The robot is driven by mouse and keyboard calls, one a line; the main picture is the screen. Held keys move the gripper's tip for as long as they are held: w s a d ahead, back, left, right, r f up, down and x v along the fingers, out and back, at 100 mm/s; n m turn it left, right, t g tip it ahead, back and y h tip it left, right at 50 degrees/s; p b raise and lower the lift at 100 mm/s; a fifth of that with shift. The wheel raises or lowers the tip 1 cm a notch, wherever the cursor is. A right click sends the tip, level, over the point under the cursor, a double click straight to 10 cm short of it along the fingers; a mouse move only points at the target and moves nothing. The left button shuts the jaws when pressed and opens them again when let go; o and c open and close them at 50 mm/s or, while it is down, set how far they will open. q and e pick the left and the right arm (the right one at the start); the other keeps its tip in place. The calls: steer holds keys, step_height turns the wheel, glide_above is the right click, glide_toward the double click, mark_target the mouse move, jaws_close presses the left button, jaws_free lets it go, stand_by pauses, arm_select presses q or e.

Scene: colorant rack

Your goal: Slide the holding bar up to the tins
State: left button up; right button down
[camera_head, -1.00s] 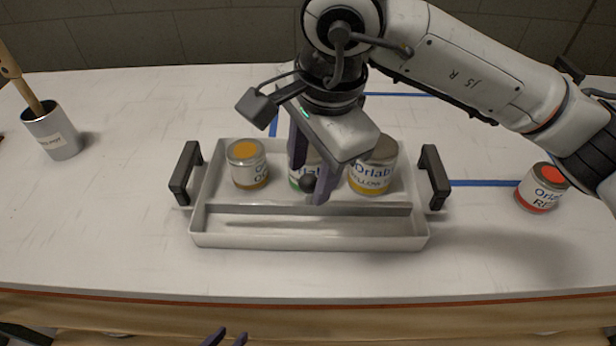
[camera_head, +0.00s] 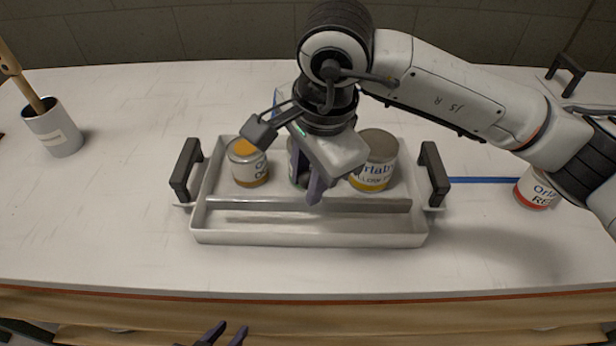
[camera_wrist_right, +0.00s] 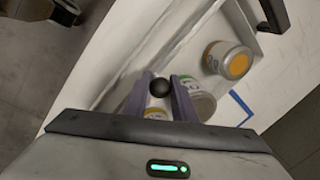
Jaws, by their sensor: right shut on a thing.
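The grey holding bar (camera_head: 370,206) runs across the white tray (camera_head: 310,239), just in front of the tins with a narrow gap showing. My right gripper (camera_head: 306,184) is shut on the bar's black round knob (camera_wrist_right: 159,88), which sits between its fingers in the right wrist view. Behind the bar stand an orange-topped tin (camera_head: 249,166) at left and a yellow-labelled tin (camera_head: 376,168) at right. A green-labelled tin (camera_wrist_right: 196,102) between them is mostly hidden by my gripper in the head view. My left gripper (camera_head: 226,334) is open and empty at the bottom edge.
The tray has black handles (camera_head: 186,171) (camera_head: 434,174) at both ends. A red-labelled tin (camera_head: 535,189) stands to the right, near blue tape (camera_head: 482,180). A metal cup (camera_head: 54,129) with a wooden-handled tool stands at far left. The table front is clear.

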steer(key=w+b, duration=0.1)
steer(key=w, duration=0.1)
steer(key=shift+w+b, duration=0.4)
steer(key=c, duration=1.5)
jaws_free()
steer(key=shift+o, duration=0.2)
steer(key=shift+r, duration=0.15)
steer(key=r, duration=0.3)
steer(key=s+r, duration=0.1)
steer(key=r, duration=0.2)
steer(key=d+r+b, duration=0.1)
steer(key=r, duration=0.2)
steer(key=shift+s, duration=0.25)
steer(key=shift+s+r, duration=0.1)
steer(key=shift+r, duration=0.35)
